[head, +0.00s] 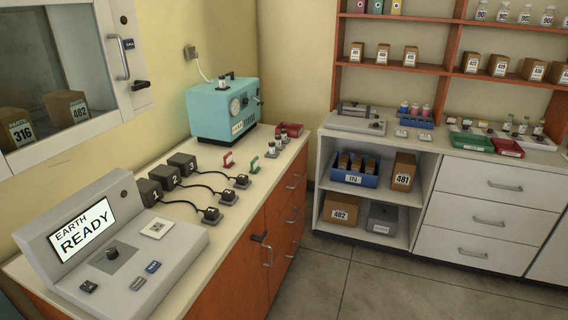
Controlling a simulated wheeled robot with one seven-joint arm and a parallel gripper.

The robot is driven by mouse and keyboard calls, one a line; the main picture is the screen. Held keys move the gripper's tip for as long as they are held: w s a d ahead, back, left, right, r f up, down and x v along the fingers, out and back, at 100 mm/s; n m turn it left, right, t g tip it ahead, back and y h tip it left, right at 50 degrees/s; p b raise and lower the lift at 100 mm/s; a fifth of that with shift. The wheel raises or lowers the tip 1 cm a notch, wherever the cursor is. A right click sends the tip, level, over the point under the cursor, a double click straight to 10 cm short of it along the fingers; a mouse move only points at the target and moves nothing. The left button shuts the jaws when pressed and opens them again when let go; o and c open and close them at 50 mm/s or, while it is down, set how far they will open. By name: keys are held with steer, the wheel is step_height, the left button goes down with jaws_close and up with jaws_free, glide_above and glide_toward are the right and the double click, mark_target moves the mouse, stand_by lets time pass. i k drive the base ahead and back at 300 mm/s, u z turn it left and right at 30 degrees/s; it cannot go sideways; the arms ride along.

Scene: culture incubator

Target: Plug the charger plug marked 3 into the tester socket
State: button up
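Three black charger boxes stand in a row on the left counter. The box marked 3 (183,163) is farthest back, and the box marked 2 (166,177) is in front of it. The nearest box (149,191) has a number hard to read. A black cord runs from each box to a plug. The cord of box 3 appears to lead to the farthest plug (242,180); the plug's own mark is too small to read. The grey tester (122,262) at the front shows "EARTH READY". Its white socket plate (156,228) looks empty. My gripper is not in view.
The middle plug (228,196) and nearest plug (211,213) sit close by on the counter (195,238). Red (228,161) and green (254,165) small parts and a teal machine (223,108) stand farther back. The floor (375,290) in front is clear.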

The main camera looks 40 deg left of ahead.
mark_target(241, 179)
steer(key=u, duration=0.25)
steer(key=i, duration=1.55)
steer(key=u, duration=1)
steer(key=i, duration=1.2)
steer(key=u, duration=1.7)
steer(key=i, duration=0.75)
steer(key=u, duration=0.65)
